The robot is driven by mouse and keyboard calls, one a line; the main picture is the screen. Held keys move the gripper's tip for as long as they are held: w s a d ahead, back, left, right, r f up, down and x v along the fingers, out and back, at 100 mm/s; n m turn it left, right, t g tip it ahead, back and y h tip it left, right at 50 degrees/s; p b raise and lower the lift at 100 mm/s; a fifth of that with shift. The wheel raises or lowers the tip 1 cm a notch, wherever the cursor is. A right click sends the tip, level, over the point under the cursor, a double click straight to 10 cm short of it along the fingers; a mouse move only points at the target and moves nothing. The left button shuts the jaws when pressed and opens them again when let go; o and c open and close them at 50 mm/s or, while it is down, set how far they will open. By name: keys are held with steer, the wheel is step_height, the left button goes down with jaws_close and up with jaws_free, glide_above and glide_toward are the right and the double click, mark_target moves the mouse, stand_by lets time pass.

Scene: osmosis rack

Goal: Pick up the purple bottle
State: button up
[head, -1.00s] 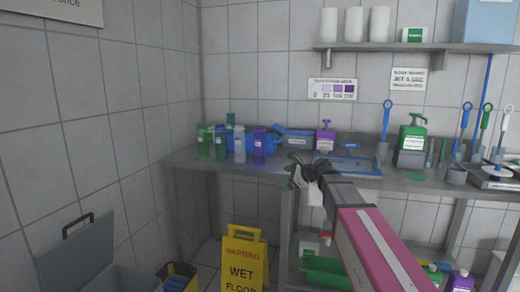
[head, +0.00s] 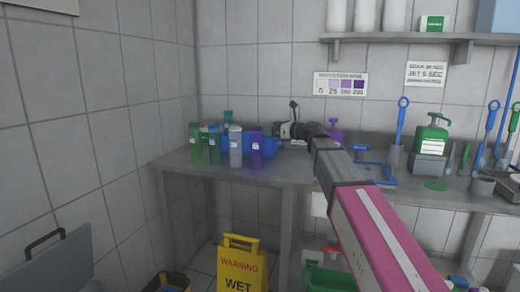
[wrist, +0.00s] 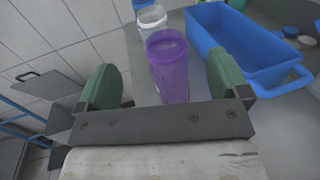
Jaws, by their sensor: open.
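The purple bottle (head: 257,149) stands upright at the front right of a group of bottles on the left end of the steel counter. In the wrist view the purple bottle (wrist: 168,68) is seen from above, between and beyond the green finger pads. My gripper (wrist: 160,82) is open, with one finger on each side of the bottle's line. I cannot tell how far the bottle reaches between the pads. In the head view my gripper (head: 293,130) is small and partly hidden by my arm, to the right of the bottle.
A clear bottle (head: 236,147) stands just left of the purple one, with green bottles (head: 196,143) further left. A blue bin (wrist: 245,45) is close on the right in the wrist view. A yellow wet-floor sign (head: 240,264) stands below the counter.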

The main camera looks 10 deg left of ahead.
mark_target(263, 144)
step_height(263, 144, down, 8)
steer(key=shift+w+x, duration=0.15)
steer(key=shift+x, duration=1.8)
steer(key=shift+w+x, duration=0.1)
steer(key=shift+x, duration=1.8)
steer(key=c, duration=1)
